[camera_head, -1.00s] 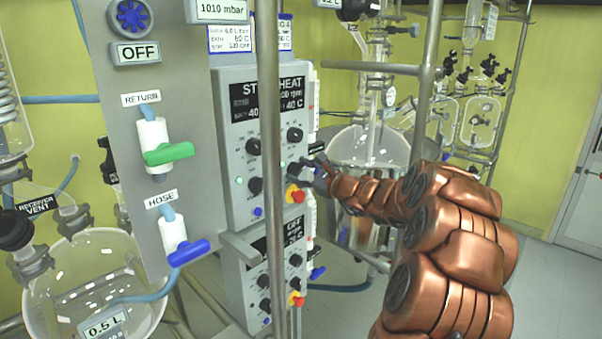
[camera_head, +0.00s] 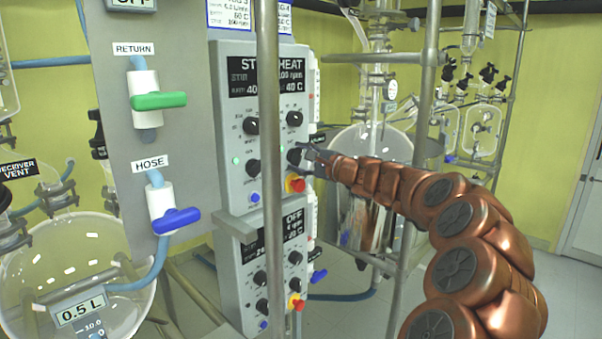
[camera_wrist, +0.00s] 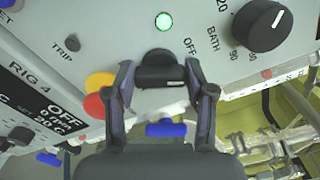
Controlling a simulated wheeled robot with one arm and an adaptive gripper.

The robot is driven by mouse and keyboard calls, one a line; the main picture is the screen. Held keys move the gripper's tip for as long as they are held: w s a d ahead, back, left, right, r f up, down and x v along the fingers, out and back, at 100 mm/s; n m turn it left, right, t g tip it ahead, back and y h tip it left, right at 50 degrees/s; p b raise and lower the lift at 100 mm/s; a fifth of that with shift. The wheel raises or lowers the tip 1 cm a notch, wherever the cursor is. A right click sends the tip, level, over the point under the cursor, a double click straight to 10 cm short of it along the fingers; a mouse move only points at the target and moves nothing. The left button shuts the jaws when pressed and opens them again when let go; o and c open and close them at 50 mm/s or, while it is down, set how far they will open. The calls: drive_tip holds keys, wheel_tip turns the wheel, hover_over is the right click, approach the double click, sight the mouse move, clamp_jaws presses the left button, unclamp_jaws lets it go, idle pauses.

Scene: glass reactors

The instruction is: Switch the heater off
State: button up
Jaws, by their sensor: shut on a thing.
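The heater controls sit on the upper grey box, headed STIR and HEAT (camera_head: 245,105), with a lit display reading 40 C on the heat side. My gripper (camera_head: 308,156) is at the lower right black knob, which it partly hides in the head view. In the wrist view my gripper (camera_wrist: 160,85) has a finger on each side of this black knob (camera_wrist: 160,70) and is shut on it. The word OFF (camera_wrist: 188,43) is printed beside the knob, and a green light (camera_wrist: 163,21) glows above it. The knob's exact setting is hard to read.
A red-and-yellow stop button (camera_head: 295,184) is just below my gripper. The bath temperature knob (camera_wrist: 263,25) is close by. A second box (camera_head: 270,260) reading OFF is below. A steel post (camera_head: 270,150) stands in front; a glass reactor (camera_head: 370,150) is behind.

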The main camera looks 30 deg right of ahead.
drive_tip(key=n+b, duration=0.4)
drive_tip(key=shift+f+b, duration=0.3)
drive_tip(key=shift+b, duration=0.1)
drive_tip(key=shift+r+n+b, duration=0.15)
drive_tip(key=shift+n+b, duration=0.55)
drive_tip(key=shift+b, duration=0.1)
drive_tip(key=shift+a, duration=0.1)
drive_tip(key=o, duration=1.2)
drive_tip(key=shift+c, duration=0.2)
drive_tip(key=shift+r, duration=0.1)
drive_tip(key=v, duration=1.2)
